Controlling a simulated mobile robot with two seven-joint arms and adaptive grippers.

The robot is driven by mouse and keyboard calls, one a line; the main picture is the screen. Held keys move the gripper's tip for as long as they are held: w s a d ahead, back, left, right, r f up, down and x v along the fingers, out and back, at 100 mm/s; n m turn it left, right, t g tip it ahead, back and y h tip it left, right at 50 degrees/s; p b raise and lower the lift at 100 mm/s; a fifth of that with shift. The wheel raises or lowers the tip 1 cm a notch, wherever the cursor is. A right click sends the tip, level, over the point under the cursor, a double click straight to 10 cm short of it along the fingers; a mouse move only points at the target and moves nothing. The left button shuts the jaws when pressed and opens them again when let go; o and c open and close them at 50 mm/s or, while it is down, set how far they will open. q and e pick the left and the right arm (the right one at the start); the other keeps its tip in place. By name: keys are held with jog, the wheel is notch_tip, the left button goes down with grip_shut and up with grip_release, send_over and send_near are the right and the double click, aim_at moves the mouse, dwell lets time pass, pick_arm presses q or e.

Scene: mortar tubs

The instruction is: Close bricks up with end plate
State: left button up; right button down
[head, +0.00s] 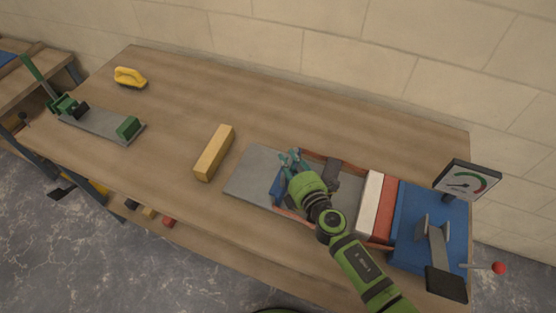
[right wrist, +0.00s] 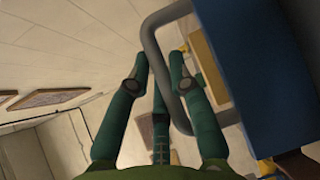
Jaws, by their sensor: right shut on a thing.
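My right gripper (head: 289,160) is shut on the end plate's handle. In the right wrist view, the fingers (right wrist: 162,75) close around the grey bar handle (right wrist: 150,45) of the blue end plate (right wrist: 255,70). In the head view, part of the blue end plate (head: 276,190) shows left of my gripper, at the left end of a red-brown frame on a grey bed. The bricks, one cream (head: 367,202) and one red (head: 385,212), stand side by side farther right, apart from the plate. My arm hides much of the frame's middle. My left gripper is not in view.
A blue unit (head: 405,215) with a dial gauge (head: 466,183) and a red-knobbed lever (head: 498,267) stands at the right. A yellow block (head: 214,153), a yellow-handled tool (head: 130,77) and a green lever device (head: 100,122) are on the left. The back middle of the bench is clear.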

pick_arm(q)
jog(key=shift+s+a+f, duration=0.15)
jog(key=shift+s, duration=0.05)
pick_arm(e)
jog(key=s+d, duration=0.2)
jog(key=d, duration=0.4)
jog(key=shift+s, duration=0.35)
jog(key=c, duration=1.1)
grip_release()
jog(key=v, duration=1.2)
